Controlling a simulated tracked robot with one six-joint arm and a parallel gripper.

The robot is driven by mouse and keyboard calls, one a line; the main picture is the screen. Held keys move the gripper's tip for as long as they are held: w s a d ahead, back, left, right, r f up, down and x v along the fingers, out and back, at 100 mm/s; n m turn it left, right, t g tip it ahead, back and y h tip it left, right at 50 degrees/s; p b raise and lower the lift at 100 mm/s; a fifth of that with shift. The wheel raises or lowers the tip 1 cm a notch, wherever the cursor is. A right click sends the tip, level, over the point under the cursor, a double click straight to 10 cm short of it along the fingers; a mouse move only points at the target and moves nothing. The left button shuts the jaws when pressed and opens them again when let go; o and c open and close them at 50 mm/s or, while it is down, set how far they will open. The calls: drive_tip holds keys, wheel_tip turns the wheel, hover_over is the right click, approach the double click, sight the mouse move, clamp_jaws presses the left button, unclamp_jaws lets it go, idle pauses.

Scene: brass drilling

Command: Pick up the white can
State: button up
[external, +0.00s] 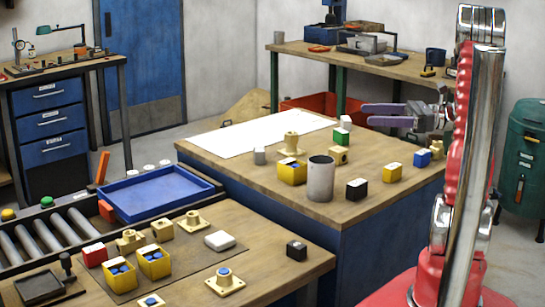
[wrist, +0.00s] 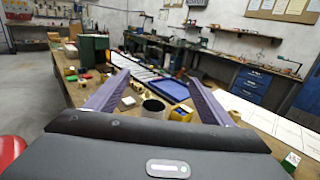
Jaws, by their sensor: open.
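The white can (external: 320,180) is a pale grey-white, open-topped cylinder standing upright near the front edge of the blue-sided workbench.
A yellow bin (external: 291,172) and a brass fitting (external: 292,146) stand close to the can. A black-topped block (external: 357,189) and a yellow block (external: 392,172) stand to its right. A white sheet (external: 255,135) lies behind, leaving flat room.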

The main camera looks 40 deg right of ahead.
wheel_tip(320, 180, down, 14)
drive_tip(key=shift+r, duration=0.25)
approach(309, 163)
drive_tip(key=w, duration=0.1)
drive_tip(key=shift+w+a, duration=0.15)
drive_tip(key=shift+a, duration=0.1)
idle(0.4)
drive_tip(key=shift+f+x, duration=0.2)
drive_tip(key=shift+x, duration=2.45)
drive_tip(key=shift+d, duration=0.1)
drive_tip(key=shift+c, duration=0.3)
